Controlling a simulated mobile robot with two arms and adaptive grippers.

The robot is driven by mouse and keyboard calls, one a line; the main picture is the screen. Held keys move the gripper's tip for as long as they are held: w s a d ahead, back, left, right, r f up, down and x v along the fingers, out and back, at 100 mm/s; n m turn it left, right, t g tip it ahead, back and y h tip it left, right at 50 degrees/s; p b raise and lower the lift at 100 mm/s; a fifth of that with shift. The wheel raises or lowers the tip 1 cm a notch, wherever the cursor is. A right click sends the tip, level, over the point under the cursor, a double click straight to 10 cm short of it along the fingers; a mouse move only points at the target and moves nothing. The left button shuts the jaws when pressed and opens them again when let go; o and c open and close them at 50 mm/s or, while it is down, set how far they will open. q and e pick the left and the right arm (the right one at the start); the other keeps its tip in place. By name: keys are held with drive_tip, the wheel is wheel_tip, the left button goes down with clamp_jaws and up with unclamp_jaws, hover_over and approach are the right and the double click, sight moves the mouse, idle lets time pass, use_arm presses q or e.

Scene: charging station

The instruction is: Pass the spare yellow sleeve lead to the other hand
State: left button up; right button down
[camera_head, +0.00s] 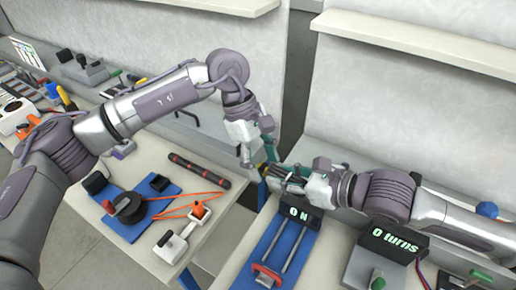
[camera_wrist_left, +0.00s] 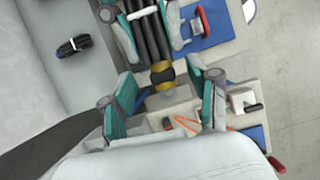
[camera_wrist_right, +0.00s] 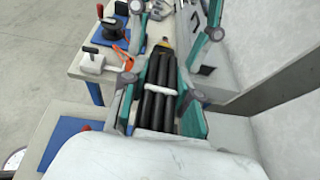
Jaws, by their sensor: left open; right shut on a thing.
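The yellow sleeve lead is a folded black cable bundle with a white tie (camera_wrist_right: 157,95) and a yellow-sleeved end (camera_wrist_left: 162,78). My right gripper (camera_wrist_right: 158,108) is shut on the black bundle, which also shows in the head view (camera_head: 287,176). My left gripper (camera_wrist_left: 165,100) is open. Its two fingers stand apart on either side of the yellow end, and I see no clear contact. In the head view my left gripper (camera_head: 258,155) comes down from the left beside my right gripper (camera_head: 298,180), above the gap between two tables.
Below stand an "ON" display (camera_head: 298,213) with a blue railed fixture and a "0 turns" display (camera_head: 394,243). Another tied black bundle (camera_wrist_left: 73,46) lies on a pale surface.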

use_arm(q)
drive_tip(key=shift+f, duration=0.1)
clamp_jaws()
use_arm(e)
drive_tip(key=c, duration=0.8)
unclamp_jaws()
